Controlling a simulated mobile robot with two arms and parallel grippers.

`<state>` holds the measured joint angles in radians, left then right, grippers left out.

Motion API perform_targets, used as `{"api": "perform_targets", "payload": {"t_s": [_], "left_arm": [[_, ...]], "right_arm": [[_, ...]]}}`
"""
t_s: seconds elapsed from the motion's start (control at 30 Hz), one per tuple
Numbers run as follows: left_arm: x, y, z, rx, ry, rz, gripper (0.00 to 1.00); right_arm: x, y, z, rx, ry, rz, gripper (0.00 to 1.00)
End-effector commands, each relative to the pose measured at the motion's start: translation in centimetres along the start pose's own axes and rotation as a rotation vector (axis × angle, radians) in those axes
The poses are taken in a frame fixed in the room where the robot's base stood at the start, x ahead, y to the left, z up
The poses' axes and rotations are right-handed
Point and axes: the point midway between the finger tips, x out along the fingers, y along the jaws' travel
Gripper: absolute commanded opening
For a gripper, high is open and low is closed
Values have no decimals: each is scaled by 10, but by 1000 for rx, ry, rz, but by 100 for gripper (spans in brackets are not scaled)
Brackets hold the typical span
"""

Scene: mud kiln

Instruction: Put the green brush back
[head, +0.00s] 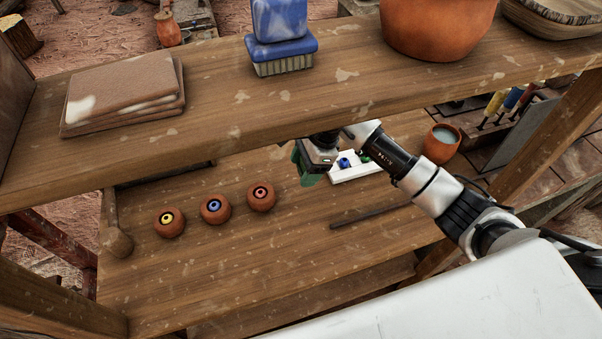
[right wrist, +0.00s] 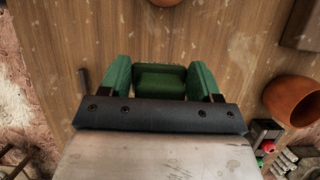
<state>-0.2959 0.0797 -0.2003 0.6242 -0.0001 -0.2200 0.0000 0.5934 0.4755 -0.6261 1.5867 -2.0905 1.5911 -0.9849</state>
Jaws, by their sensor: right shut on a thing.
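My right gripper (head: 312,168) is between the two shelf boards, above the lower board, partly hidden by the upper board's front edge. It is shut on a green block, which I take as the green brush (right wrist: 160,80), seen between the two green fingers in the right wrist view. Its bristles are not visible. A blue brush (head: 283,35) with pale bristles stands on the upper board (head: 215,110). My left gripper is not in view.
Three small round clay pots with coloured centres (head: 215,209) stand on the lower board (head: 290,240). A white tray (head: 345,175) with small coloured items and a clay cup (head: 440,145) are right of the gripper. A large clay pot (head: 437,25) and stacked brown slabs (head: 120,90) occupy the upper board.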

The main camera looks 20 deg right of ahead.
Motion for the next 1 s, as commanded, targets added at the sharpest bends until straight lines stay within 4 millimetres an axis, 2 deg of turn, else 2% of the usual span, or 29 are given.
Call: {"api": "perform_targets", "payload": {"t_s": [0.17, 0.43, 0.83, 0.87, 1.0], "left_arm": [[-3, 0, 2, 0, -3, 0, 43], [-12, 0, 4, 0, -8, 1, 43], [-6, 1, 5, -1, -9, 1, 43], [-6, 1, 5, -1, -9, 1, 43], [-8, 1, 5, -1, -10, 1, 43]], "right_arm": [[11, -6, 2, 1, 1, 2, 37], [42, -6, -11, 1, 0, 2, 37], [48, -6, -15, -1, 1, -1, 37], [48, -6, -15, -1, 1, -1, 64], [47, -6, -14, 0, 1, 0, 86]]}}
